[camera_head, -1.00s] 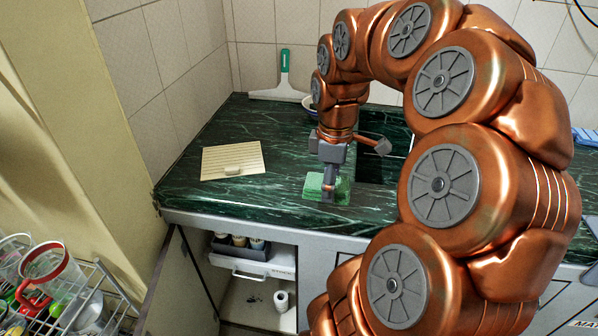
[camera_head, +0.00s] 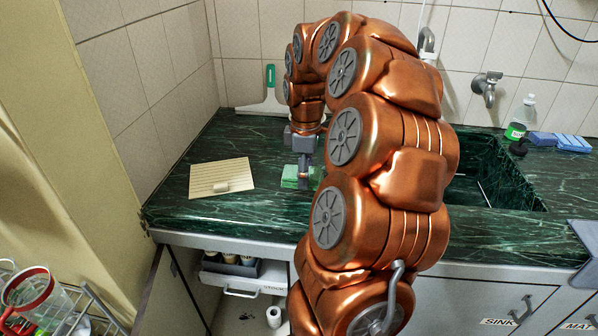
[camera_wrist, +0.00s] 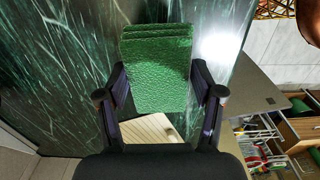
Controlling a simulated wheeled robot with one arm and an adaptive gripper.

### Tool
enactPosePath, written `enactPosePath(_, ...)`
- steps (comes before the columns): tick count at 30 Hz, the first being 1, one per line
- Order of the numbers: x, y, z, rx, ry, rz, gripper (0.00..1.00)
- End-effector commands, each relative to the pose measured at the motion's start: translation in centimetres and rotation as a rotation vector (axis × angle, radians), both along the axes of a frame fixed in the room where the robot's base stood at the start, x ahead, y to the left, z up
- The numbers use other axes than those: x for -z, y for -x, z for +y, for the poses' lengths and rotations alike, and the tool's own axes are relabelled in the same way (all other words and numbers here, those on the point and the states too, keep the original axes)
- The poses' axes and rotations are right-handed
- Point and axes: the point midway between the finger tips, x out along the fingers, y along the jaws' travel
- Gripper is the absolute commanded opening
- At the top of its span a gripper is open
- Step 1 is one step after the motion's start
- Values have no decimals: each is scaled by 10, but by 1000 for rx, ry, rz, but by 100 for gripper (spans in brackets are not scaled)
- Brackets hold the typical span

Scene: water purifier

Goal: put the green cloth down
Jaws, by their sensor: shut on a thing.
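The green cloth (camera_wrist: 158,70) is a folded, layered block with a rough surface, between the two fingers of my gripper (camera_wrist: 160,95) in the wrist view. My gripper is shut on it. In the head view the cloth (camera_head: 289,179) shows beside and behind my gripper (camera_head: 304,184), low over the dark green marble counter (camera_head: 255,208). I cannot tell whether the cloth touches the counter. Part of it is hidden by my gripper.
The sink (camera_head: 500,180) is on the right. A squeegee (camera_head: 270,100) leans at the back wall. An open cabinet (camera_head: 235,300) is below.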

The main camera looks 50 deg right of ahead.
Motion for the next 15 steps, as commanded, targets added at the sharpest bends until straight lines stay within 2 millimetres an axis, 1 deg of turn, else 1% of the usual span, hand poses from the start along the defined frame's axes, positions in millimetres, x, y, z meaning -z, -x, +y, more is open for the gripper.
enactPosePath(1, 0, -6, -4, 1, 1, 1, 27)
enactPosePath(6, 3, -26, -14, 2, -1, 2, 27)
enactPosePath(9, 3, -35, -19, 1, -2, 1, 27)
enactPosePath(15, 6, -42, -23, 1, -3, 3, 27)
